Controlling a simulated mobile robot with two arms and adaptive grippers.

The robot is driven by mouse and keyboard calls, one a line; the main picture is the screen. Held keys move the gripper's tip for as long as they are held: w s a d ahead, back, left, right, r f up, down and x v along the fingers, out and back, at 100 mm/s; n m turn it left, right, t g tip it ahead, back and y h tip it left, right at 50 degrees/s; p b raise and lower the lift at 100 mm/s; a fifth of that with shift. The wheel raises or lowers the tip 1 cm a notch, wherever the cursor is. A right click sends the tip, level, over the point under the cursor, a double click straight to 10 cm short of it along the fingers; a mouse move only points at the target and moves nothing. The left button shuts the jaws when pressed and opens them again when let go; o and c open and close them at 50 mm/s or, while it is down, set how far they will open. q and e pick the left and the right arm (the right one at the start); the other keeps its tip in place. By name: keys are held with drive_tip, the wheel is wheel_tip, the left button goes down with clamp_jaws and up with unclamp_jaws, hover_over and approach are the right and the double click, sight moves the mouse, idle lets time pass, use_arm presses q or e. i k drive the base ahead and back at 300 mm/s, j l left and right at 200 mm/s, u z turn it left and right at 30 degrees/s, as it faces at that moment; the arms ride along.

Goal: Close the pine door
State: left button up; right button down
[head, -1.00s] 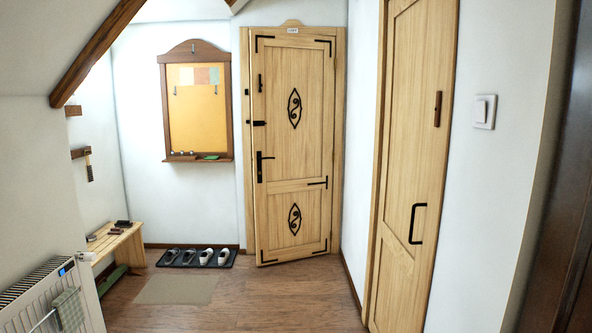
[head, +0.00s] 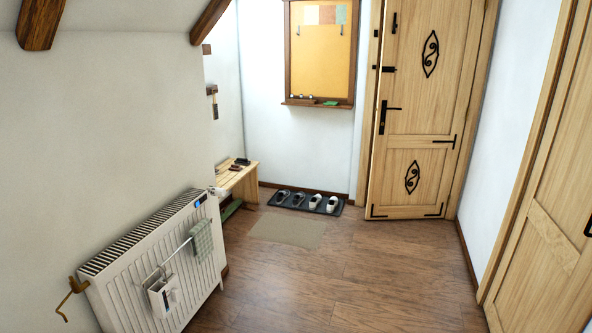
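A pale pine door (head: 425,120) with black ironwork stands in the back wall. Its black lever handle (head: 386,117) is on the left side, with a black bolt (head: 383,69) above it. The door looks slightly ajar, its handle side standing a little out from the frame. Its top is cut off. A second pale wooden door (head: 545,235) is at the right, partly out of view, with a black pull handle (head: 588,228) at the picture's edge. Neither of my grippers is in view.
A white radiator (head: 155,265) with a brass hook (head: 70,297) stands at the left. A wooden bench (head: 237,182), a shoe tray (head: 341,210) with shoes and a mat (head: 288,232) are at the back. The wooden floor (head: 365,285) in the middle is clear.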

sight(434, 47)
drive_tip(key=i+z, duration=0.25)
drive_tip(key=i, duration=0.3)
drive_tip(key=i+j+z, duration=0.2)
drive_tip(key=i, duration=0.35)
drive_tip(key=i+j+z, duration=0.25)
drive_tip(key=i, duration=1.55)
drive_tip(key=i+z, duration=0.15)
drive_tip(key=i, duration=1.15)
